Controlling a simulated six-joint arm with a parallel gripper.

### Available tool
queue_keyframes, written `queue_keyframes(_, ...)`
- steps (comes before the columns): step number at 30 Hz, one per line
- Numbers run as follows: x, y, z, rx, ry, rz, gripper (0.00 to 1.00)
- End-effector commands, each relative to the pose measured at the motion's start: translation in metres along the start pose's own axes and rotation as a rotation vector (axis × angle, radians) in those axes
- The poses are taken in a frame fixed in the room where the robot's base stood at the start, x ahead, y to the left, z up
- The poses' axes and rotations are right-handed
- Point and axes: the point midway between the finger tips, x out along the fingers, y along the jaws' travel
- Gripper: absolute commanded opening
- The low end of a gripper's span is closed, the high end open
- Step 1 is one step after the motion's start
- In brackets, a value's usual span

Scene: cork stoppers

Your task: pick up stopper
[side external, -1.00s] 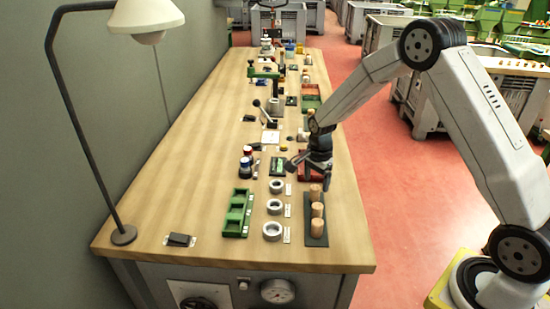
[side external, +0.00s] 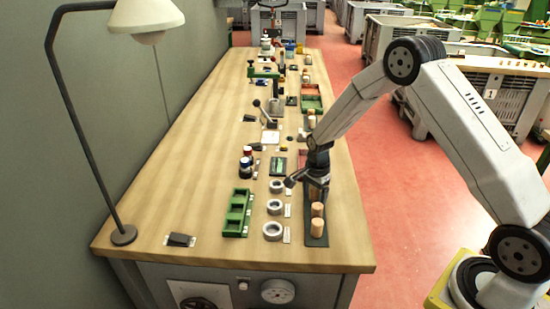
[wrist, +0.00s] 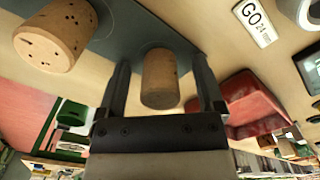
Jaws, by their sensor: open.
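Cork stoppers stand upright in a row on a dark strip (side external: 318,241) near the table's right edge. The near stopper (side external: 317,228) and the middle stopper (side external: 317,210) show clearly in the side view; the far one is mostly hidden by my gripper (side external: 316,189). In the wrist view, one stopper (wrist: 160,80) stands between the two fingers of my gripper (wrist: 160,62), with a gap on each side. The fingers are open and hold nothing. Another stopper (wrist: 55,35) stands to the left, outside the fingers.
Several grey rings, such as the near ring (side external: 272,231), lie left of the strip, with white labels beside them. A green tray (side external: 236,212) lies farther left. A red tray (wrist: 250,102) is just beyond the gripper. The table's left front is mostly clear.

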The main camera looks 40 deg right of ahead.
Motion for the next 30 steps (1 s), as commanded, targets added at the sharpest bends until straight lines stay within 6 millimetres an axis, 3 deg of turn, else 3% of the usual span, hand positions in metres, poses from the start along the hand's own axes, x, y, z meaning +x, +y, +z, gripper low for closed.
queue_keyframes(9,-0.0003,0.0,0.0,0.0,0.0,0.0,0.86)
queue_keyframes(15,-0.0003,0.0001,0.0,0.0,0.0,0.0,0.23)
queue_keyframes(17,-0.0003,0.0001,0.0,0.0,0.0,0.0,0.04)
queue_keyframes(18,-0.0003,0.0001,0.0,0.0,0.0,0.0,0.0)
queue_keyframes(30,-0.0034,-0.0001,0.0,0.0,0.0,0.0,0.0)
